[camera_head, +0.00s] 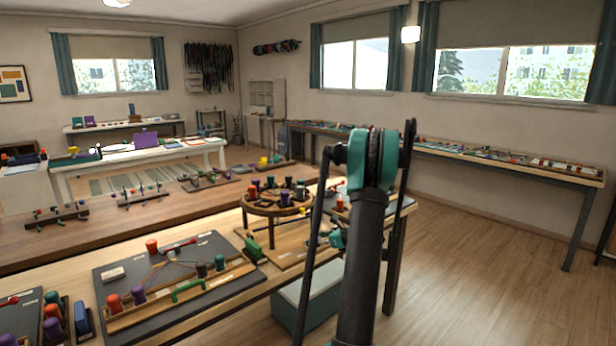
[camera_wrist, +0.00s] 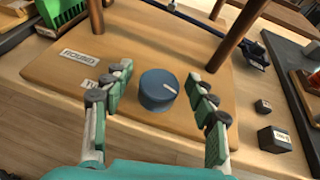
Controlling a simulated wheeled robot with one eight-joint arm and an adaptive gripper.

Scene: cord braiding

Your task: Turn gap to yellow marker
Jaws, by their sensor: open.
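In the wrist view a round blue knob (camera_wrist: 158,90) with a pale line on its top sits on a wooden board (camera_wrist: 60,72). My gripper (camera_wrist: 158,98) is open, with one green-padded finger on each side of the knob and room between. In the head view a round wooden braiding stand (camera_head: 262,208) carries several coloured bobbins around its top. My gripper, partly hidden by my arm, is low at its right (camera_head: 337,238). I cannot make out the gap or a yellow marker on the stand.
Wooden legs (camera_wrist: 232,38) rise from the board beyond the knob. Small dark blocks (camera_wrist: 274,139) stand to the right, and a green object (camera_wrist: 62,12) is at the upper left. In the head view a dark board with cords and bobbins (camera_head: 125,272) lies to the left.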

